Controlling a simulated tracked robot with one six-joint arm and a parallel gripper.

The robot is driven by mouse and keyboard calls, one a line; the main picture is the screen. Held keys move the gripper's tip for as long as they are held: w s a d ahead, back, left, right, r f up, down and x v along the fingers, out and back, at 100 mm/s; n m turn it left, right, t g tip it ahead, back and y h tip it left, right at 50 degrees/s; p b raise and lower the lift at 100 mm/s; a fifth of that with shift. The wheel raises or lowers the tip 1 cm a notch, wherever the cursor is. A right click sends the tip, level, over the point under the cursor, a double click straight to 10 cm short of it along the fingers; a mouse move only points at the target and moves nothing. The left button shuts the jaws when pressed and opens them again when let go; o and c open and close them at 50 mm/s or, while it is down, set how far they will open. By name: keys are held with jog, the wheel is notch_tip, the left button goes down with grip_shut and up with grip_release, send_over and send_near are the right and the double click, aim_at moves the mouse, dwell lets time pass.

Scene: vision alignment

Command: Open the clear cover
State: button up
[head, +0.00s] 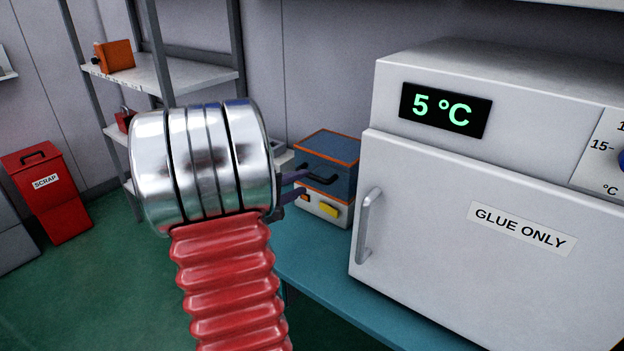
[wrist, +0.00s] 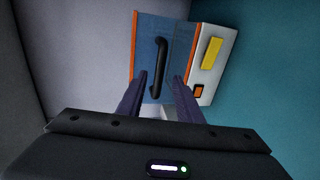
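The clear cover (head: 335,150) is a blue-tinted, see-through lid with orange edges on a small white box beside the fridge. It looks closed, and it also shows in the wrist view (wrist: 148,35). A black bar handle (head: 322,181) sits on its front; in the wrist view the handle (wrist: 160,50) stands upright in the picture. My gripper (head: 304,183) is just in front of the handle. In the wrist view my gripper (wrist: 160,76) is open, with one finger on each side of the handle's line. I cannot tell if the fingers touch it.
The box front has a yellow label (head: 328,210) and a small orange switch (head: 305,198). A white fridge (head: 420,200) marked "GLUE ONLY" stands close on the right, its door handle (head: 368,225) near the box. Shelves (head: 185,75) and a red scrap bin (head: 45,200) are at left.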

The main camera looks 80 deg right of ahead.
aim_at(313, 179)
jog(key=x, duration=0.6)
jog(key=shift+s+d+f, duration=0.1)
jog(key=shift+s+d, duration=0.1)
jog(key=shift+d, duration=0.15)
grip_shut()
jog(key=shift+a+f, duration=0.1)
jog(key=shift+a, duration=0.05)
